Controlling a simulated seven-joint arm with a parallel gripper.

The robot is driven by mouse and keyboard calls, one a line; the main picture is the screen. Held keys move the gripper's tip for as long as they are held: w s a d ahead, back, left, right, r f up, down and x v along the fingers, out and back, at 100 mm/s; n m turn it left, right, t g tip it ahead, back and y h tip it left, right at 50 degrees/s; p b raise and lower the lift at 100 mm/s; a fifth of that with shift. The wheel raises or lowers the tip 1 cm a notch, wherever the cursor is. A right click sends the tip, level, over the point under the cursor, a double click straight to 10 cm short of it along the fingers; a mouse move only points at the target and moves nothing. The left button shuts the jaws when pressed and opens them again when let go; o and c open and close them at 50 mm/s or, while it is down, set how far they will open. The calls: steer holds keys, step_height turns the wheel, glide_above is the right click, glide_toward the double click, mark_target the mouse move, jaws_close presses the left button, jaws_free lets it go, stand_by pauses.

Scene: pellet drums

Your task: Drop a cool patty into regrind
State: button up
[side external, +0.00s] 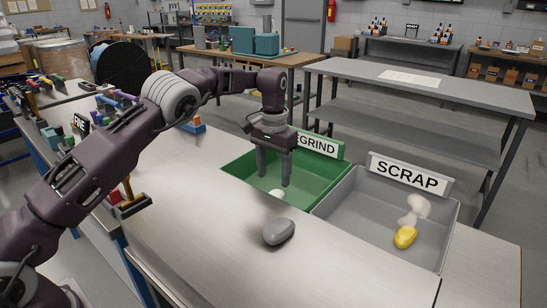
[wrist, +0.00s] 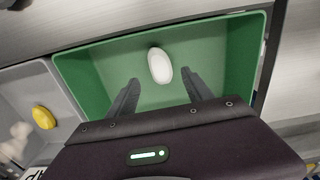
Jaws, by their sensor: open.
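My gripper (side external: 274,180) is open and points down over the green regrind bin (side external: 327,178). A white patty (wrist: 160,65) is in the green bin in the wrist view, just beyond and between my spread fingertips (wrist: 160,78). In the side view only part of this white patty (side external: 277,192) shows, low behind the near wall by my fingers. A grey patty (side external: 279,232) lies on the bench in front of the bins. A yellow patty (side external: 405,237) lies in the grey scrap bin (side external: 352,196), with a pale steam-like wisp above it.
The scrap bin stands right of the regrind bin, with its SCRAP sign (side external: 408,172) at the back. Coloured tools and a rack (side external: 128,205) line the bench's left side. The bench top (side external: 190,215) left of the grey patty is clear.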

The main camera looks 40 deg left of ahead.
step_height(320, 180, up, 8)
steer(key=shift+f, duration=0.15)
step_height(320, 180, up, 10)
steer(key=n+t, duration=0.1)
glide_above(274, 193)
steer(key=s+a, duration=0.2)
steer(key=s, duration=0.3)
steer(key=s+r+t+h, duration=0.1)
steer(key=s+r, duration=0.3)
steer(key=s+d+r+t, duration=0.2)
steer(key=s+r, duration=0.1)
steer(key=s, duration=1)
steer(key=s+f, duration=0.3)
steer(key=s, duration=0.3)
steer(key=s+d+f+m+t, duration=0.1)
steer(key=s+f, duration=0.2)
steer(key=s, duration=0.3)
steer(key=s+d+f+y, duration=0.1)
steer(key=s+f, duration=0.2)
steer(key=s, duration=0.3)
steer(key=shift+s+d+f+t, duration=0.15)
steer(key=shift+s+f+t, duration=0.15)
steer(key=shift+s, duration=0.1)
